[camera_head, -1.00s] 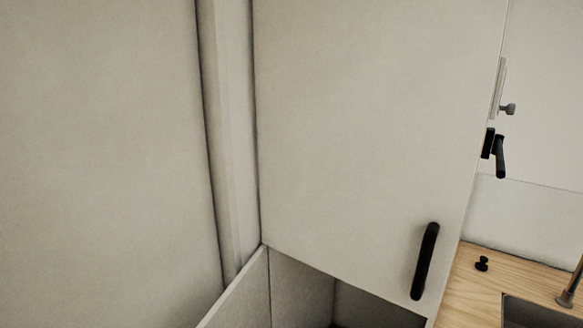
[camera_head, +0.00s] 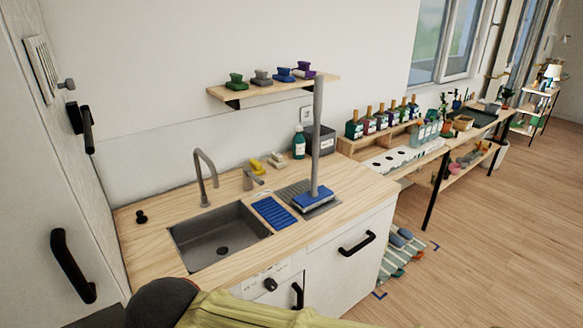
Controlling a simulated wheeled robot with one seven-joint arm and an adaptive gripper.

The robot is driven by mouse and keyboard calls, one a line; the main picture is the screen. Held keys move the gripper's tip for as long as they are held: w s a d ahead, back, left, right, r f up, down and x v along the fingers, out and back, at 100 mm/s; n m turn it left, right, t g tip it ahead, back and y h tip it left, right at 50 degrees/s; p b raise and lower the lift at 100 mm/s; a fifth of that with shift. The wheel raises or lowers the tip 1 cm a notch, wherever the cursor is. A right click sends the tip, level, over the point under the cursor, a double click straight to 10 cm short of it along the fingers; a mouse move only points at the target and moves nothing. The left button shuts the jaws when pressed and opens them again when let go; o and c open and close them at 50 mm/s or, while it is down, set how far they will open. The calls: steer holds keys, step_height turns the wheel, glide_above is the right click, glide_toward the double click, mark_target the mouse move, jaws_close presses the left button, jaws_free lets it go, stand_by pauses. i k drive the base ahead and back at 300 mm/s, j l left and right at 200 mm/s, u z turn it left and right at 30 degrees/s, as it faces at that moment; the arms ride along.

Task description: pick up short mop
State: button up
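A mop with a grey upright pole (camera_head: 317,135) and a blue head (camera_head: 313,199) stands on the wooden counter (camera_head: 360,183). Its head rests on or just above a grey ridged drain area right of the sink, and its pole rises past the right end of the wall shelf. My gripper is not in view.
The counter holds a grey sink (camera_head: 220,238), a tap (camera_head: 206,178), a blue ridged mat (camera_head: 273,212) and a teal bottle (camera_head: 299,142). A wall shelf (camera_head: 228,94) bears small coloured items. A dark rounded shape (camera_head: 160,303) with yellow-green ribbing blocks the bottom. Open floor (camera_head: 480,240) lies right.

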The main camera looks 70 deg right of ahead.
mark_target(317, 196)
steer(key=z, duration=2.5)
